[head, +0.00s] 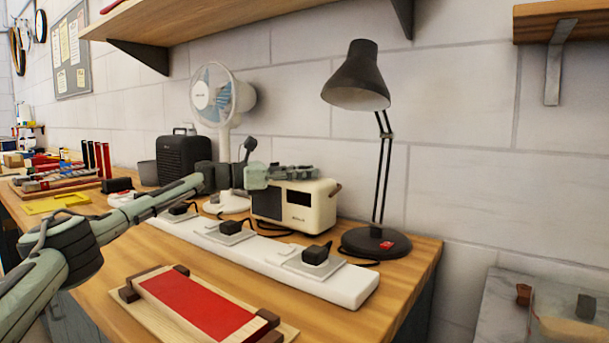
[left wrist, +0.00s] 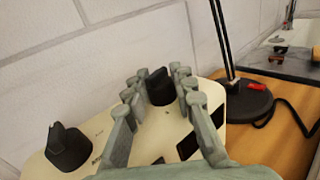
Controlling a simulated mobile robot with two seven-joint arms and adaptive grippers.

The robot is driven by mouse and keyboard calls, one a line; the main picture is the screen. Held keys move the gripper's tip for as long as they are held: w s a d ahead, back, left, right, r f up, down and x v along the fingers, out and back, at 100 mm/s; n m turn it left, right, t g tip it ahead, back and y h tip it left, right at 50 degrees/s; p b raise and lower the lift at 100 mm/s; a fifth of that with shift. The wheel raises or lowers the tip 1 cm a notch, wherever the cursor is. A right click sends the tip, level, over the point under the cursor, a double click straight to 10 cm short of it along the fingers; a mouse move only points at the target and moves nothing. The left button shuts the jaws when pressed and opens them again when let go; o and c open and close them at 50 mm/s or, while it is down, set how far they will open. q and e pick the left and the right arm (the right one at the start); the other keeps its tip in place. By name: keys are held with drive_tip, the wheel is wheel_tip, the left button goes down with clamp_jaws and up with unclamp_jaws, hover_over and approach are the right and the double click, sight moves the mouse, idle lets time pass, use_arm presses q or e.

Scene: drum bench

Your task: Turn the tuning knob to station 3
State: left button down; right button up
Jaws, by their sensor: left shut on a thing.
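The cream radio (head: 268,205) stands on the bench near the wall, with a dark grille and a dark display on its front. My left gripper (head: 302,172) is level over its top. In the left wrist view the radio (left wrist: 108,128) carries two black knobs on top. My left gripper (left wrist: 158,92) is shut on one black knob (left wrist: 160,86), with a finger on each side of it. The other black knob (left wrist: 67,146) stands free at the left. No station marks can be read. My right gripper is not in view.
A black desk lamp (head: 358,75) stands right of the radio, its base (left wrist: 240,102) close by. A white fan (head: 222,95) is behind my left arm. A white power strip (head: 345,288) with plugs lies in front of the radio. A red-topped wooden board (head: 200,303) lies nearer.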

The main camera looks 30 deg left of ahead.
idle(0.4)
use_arm(q)
drive_tip(key=c, duration=1.2)
unclamp_jaws()
drive_tip(key=shift+a, duration=0.15)
drive_tip(key=v, duration=1.1)
drive_tip(key=shift+s+a+r, duration=0.1)
drive_tip(key=shift+s+a, duration=0.15)
drive_tip(key=shift+a, duration=0.05)
